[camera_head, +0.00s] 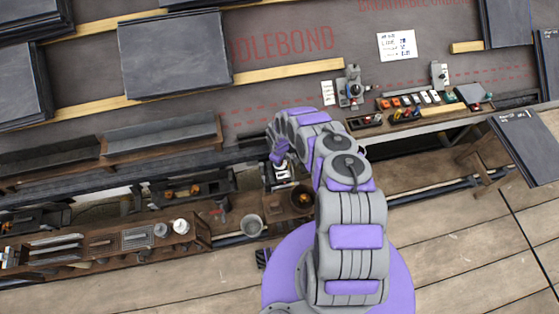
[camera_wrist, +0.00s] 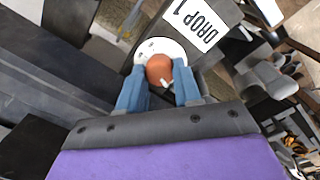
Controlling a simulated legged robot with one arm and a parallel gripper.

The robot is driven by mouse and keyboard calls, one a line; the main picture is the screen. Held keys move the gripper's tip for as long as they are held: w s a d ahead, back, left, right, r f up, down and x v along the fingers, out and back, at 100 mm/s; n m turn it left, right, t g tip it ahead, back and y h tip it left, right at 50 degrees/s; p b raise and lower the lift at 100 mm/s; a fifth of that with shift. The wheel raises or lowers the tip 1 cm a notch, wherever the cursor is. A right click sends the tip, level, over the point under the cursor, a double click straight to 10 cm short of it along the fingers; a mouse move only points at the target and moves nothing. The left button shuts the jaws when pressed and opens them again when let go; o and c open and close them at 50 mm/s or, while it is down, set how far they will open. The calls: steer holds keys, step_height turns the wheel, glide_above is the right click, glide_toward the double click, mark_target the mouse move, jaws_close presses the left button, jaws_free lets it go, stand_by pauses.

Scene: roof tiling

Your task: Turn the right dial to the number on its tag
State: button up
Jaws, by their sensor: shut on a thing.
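An orange-brown round dial knob (camera_wrist: 159,67) sits on a white disc (camera_wrist: 148,48) in the wrist view. A short white mark shows on the knob. A white tag (camera_wrist: 194,22) beside it reads "DROP 1", with its end cut off or hard to read. My gripper (camera_wrist: 160,88) has its blue fingers on both sides of the knob and is shut on it. In the head view, my gripper (camera_head: 277,158) is low over the grey-and-white fixture (camera_head: 281,174) at the bench edge. The arm hides much of that area, and any numbers on the disc are too small to read.
Slate stacks (camera_head: 175,54) lie on the roof at the upper left. Grey fixtures stand at the upper right (camera_head: 351,87), below a white note (camera_head: 397,45). A metal bucket (camera_head: 251,225) and a wooden tool bench (camera_head: 100,247) are at the lower left. Bare planks (camera_head: 470,255) are at the lower right.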

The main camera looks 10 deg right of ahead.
steer(key=shift+n, duration=0.9)
steer(key=o, duration=1)
steer(key=shift+o, duration=0.2)
